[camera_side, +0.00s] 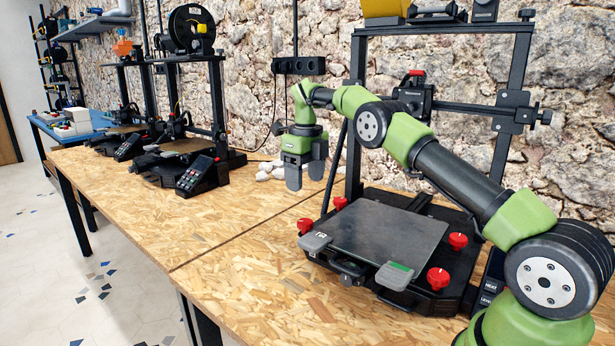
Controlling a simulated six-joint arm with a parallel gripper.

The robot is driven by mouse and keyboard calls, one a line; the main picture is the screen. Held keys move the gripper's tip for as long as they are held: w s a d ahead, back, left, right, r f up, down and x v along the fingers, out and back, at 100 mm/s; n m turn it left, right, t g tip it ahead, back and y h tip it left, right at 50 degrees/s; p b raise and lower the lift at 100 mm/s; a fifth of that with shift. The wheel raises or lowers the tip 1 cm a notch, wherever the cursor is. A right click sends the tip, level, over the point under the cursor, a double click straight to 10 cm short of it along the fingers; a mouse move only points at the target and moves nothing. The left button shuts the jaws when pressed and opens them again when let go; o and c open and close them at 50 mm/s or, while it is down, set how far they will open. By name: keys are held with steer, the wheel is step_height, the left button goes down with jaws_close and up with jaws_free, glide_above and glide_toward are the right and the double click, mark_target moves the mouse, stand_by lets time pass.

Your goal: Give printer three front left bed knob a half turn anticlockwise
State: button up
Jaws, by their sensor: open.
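The nearest printer (400,296) stands at the right, with a dark square bed (378,235) and red knobs at the bed's corners. No number shows on it, so I cannot tell that it is printer three. Its front left knob (305,226) is at the bed's left corner, in plain view. The back left knob (340,203) is behind it, and the front right knob (438,279) is nearer the camera. My gripper (307,181) points down, open and empty, in the air. In the picture it is above the two left knobs, touching neither.
The printer's dark frame (517,80) rises behind the bed. Two more printers (185,165) stand farther left. White lumps (272,170) lie by the wall. The wooden table (225,245) is clear at the front left.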

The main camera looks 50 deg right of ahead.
step_height(320, 180, down, 10)
steer(key=shift+r, duration=0.1)
steer(key=n, duration=0.3)
steer(key=shift+n, duration=0.4)
steer(key=m, duration=0.4)
step_height(320, 180, up, 10)
steer(key=n+t, duration=0.3)
steer(key=t, duration=0.1)
glide_toward(305, 221)
steer(key=shift+s+d+r+y, duration=0.4)
steer(key=shift+s+r, duration=0.05)
steer(key=shift+r, duration=0.15)
steer(key=shift+m, duration=0.3)
